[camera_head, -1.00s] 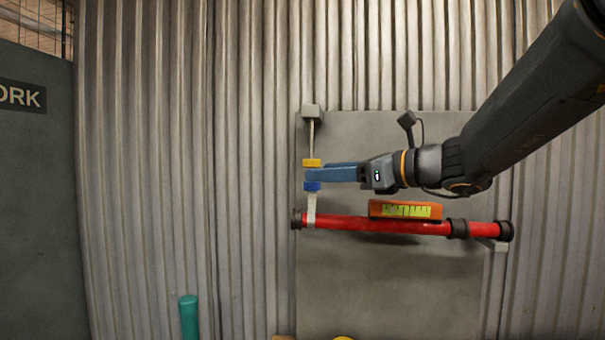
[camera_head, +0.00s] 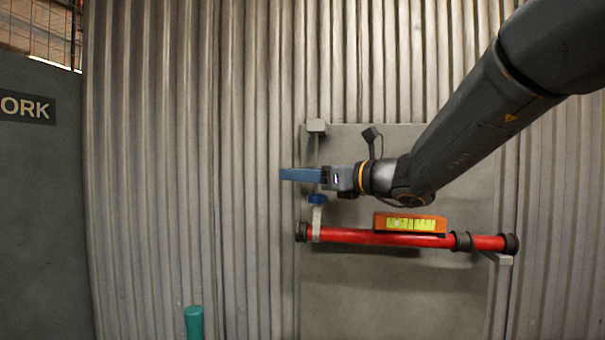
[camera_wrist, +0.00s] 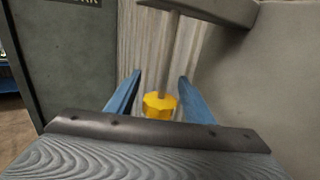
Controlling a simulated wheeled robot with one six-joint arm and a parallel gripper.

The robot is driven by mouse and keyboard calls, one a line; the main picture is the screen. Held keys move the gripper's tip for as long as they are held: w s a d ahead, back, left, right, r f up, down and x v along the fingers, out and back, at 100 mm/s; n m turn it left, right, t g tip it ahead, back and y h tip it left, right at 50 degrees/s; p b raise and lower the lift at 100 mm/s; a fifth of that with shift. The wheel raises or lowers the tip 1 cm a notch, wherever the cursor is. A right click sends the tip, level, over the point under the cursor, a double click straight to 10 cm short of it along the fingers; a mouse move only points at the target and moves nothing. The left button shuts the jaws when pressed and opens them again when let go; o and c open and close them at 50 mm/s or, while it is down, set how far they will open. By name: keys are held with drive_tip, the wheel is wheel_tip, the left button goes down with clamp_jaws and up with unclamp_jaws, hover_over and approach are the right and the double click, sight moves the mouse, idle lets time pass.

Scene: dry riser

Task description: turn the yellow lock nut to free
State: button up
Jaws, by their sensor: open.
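The yellow lock nut (camera_wrist: 159,105) sits on a thin grey vertical rod (camera_wrist: 170,50) in the wrist view, between my two blue fingers. My gripper (camera_wrist: 157,90) is open, with a finger on each side of the nut and visible gaps. In the head view my gripper (camera_head: 284,175) is level across the rod and hides the yellow nut. The blue nut (camera_head: 317,199) shows just below the gripper, above a pale clamp on the red pipe.
The red pipe (camera_head: 350,237) runs across the grey panel (camera_head: 380,300), with an orange level (camera_head: 410,223) resting on it. A grey bracket (camera_head: 317,126) holds the rod's top. A teal post (camera_head: 194,322) stands at lower left. Corrugated wall lies behind.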

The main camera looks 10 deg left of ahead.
drive_tip(key=c, duration=1.1)
drive_tip(key=shift+o, duration=0.3)
drive_tip(key=n+g, duration=0.1)
drive_tip(key=n+g+y, duration=0.1)
drive_tip(key=g, duration=0.1)
drive_tip(key=shift+s+a+y, duration=0.1)
drive_tip(key=shift+s+y, duration=0.15)
drive_tip(key=shift+y, duration=0.05)
drive_tip(key=shift+s+a+n+g+y+p, duration=0.15)
drive_tip(key=shift+s+n+g, duration=0.15)
drive_tip(key=shift+n+g, duration=0.65)
drive_tip(key=shift+s+d+n+g+y+p, duration=0.2)
drive_tip(key=shift+n+g, duration=0.35)
drive_tip(key=shift+g, duration=0.7)
drive_tip(key=o, duration=1)
drive_tip(key=shift+o, duration=0.2)
